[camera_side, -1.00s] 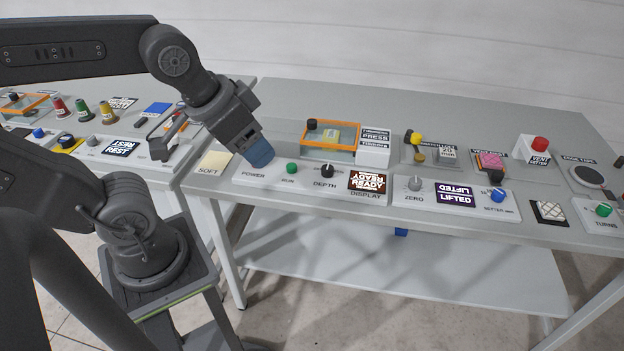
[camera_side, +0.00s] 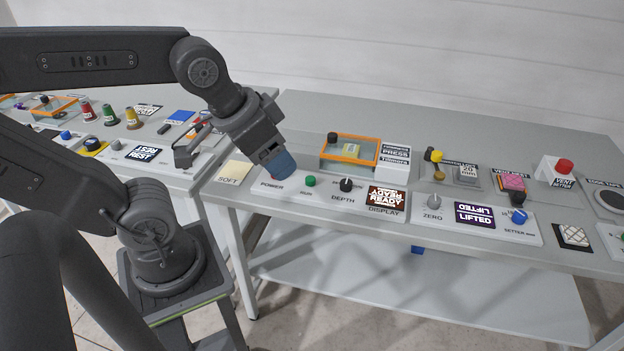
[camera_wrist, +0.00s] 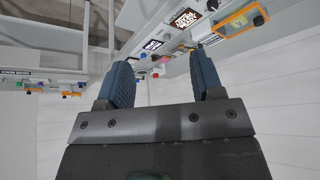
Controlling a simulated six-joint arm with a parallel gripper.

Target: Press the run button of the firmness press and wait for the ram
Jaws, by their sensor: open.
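The green run button (camera_side: 310,181) sits on the front panel of the firmness press (camera_side: 325,186), between the POWER label and the black depth knob (camera_side: 346,185). The press display (camera_side: 387,197) reads READY. Behind the panel is a clear chamber with an orange frame (camera_side: 374,154), holding a small yellowish piece (camera_side: 351,151). My gripper (camera_side: 281,168), with blue pads, points down over the POWER end of the panel, left of the run button and apart from it. In the wrist view my gripper (camera_wrist: 163,82) is open with nothing between its pads.
A SOFT card (camera_side: 234,173) lies left of the panel. Right of it is a second panel with a grey zero knob (camera_side: 434,202) and a LIFTED display (camera_side: 474,215). A red button (camera_side: 565,166) stands farther right. Another bench with spools (camera_side: 110,115) is at left.

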